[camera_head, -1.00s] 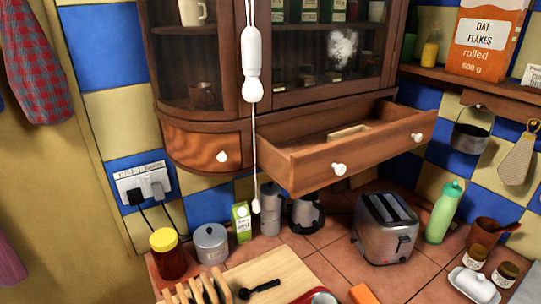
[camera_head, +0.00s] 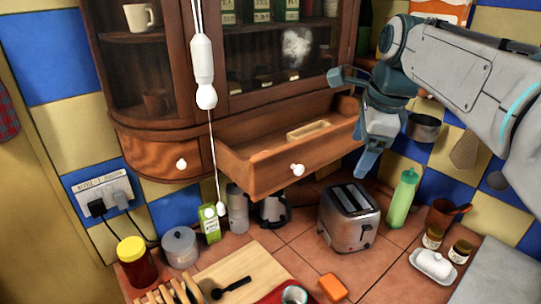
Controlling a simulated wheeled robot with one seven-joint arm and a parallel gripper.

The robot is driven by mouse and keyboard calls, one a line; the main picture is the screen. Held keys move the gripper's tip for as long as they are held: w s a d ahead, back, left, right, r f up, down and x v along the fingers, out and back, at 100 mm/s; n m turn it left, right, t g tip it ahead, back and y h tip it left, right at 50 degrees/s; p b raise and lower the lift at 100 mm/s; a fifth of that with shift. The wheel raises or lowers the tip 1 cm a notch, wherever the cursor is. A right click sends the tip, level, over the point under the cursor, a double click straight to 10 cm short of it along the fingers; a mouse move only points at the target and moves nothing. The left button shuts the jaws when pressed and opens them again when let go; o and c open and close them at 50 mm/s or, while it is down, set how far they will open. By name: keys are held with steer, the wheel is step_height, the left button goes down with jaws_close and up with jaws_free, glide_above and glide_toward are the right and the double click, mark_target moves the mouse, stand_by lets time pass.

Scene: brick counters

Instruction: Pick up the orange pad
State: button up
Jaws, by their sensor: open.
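The orange pad (camera_head: 333,287) is a small, bright block lying on the tiled counter near the bottom edge of the view, in front of the toaster. My gripper (camera_head: 368,160) is up at the right, in front of the open drawer's right end. It is open, with fingers pointing downward, and nothing shows between them. It is well above the pad and apart from it. No object covers the pad.
The open drawer (camera_head: 290,160) juts out above the counter. A toaster (camera_head: 349,217) and a green bottle (camera_head: 403,199) stand behind the pad. A mug (camera_head: 294,295) on a red item is to its left, and a butter dish (camera_head: 434,265) is to its right. A cord with a white pull hangs at left.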

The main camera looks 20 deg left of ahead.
steer(key=a+r+m+g+p, duration=0.15)
steer(key=a+m, duration=0.25)
steer(key=a, duration=0.5)
steer(key=a+r+m+t, duration=0.1)
steer(key=a+r+m, duration=0.25)
steer(key=a, duration=0.55)
steer(key=shift+m+g, duration=0.25)
steer(key=shift+m, duration=0.1)
steer(key=x, duration=0.8)
steer(key=shift+w+a, duration=0.15)
steer(key=shift+a+p+x, duration=0.1)
steer(key=shift+p+x, duration=0.2)
steer(key=shift+x, duration=1.1)
steer(key=shift+a+p+x, duration=0.15)
steer(key=shift+p+x, duration=0.15)
steer(key=shift+x, duration=1.05)
steer(key=shift+w, duration=0.15)
steer(key=shift+r, duration=0.1)
steer(key=c, duration=1.1)
